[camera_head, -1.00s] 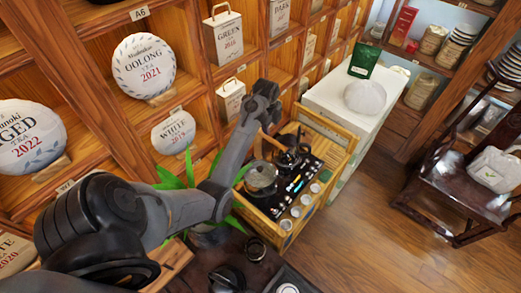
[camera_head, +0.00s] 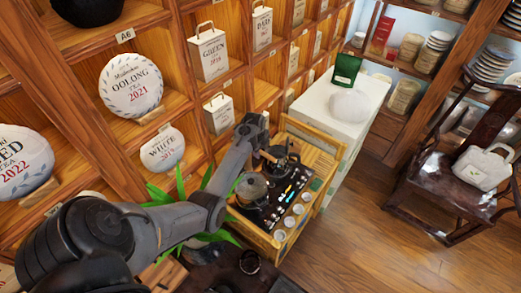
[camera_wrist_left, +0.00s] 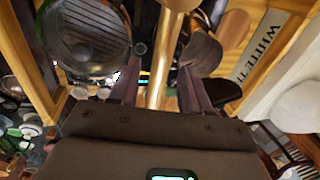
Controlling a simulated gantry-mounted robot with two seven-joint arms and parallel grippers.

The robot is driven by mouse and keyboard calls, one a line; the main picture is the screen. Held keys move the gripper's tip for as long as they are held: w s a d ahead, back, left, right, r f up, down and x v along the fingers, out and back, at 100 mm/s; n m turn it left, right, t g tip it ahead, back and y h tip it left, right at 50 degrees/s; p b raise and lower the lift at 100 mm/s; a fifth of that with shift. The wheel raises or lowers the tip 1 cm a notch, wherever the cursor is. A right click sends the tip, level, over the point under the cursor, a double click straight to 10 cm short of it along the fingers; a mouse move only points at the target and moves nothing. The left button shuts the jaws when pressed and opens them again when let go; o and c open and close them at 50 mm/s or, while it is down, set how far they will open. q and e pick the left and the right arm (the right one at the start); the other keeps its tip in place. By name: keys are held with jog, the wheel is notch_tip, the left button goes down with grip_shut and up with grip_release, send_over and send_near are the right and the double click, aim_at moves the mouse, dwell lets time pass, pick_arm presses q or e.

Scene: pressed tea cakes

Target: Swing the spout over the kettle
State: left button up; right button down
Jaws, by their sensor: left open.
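A pale brass-coloured tube, which looks like the spout (camera_wrist_left: 165,55), runs between the fingers of my left gripper (camera_wrist_left: 160,85) in the left wrist view. The fingers stand apart on either side of it; I cannot tell whether either touches it. In the head view my left gripper (camera_head: 262,143) is over the back of the tea cart. A dark kettle (camera_head: 283,152) stands on the cart just right of it. A lidded glass pot (camera_head: 252,187) stands in front; it also shows in the left wrist view (camera_wrist_left: 85,35). My right gripper is out of view.
The wooden tea cart (camera_head: 322,165) carries several small cups (camera_head: 289,221) along its right front. Wooden shelves with tea cakes and tins rise behind and left. A white counter (camera_head: 360,125) stands to the right. Green leaves (camera_head: 205,190) are close below my left arm.

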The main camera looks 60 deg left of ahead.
pick_arm(q)
jog(key=shift+f, duration=0.1)
grip_shut()
dwell(0.3)
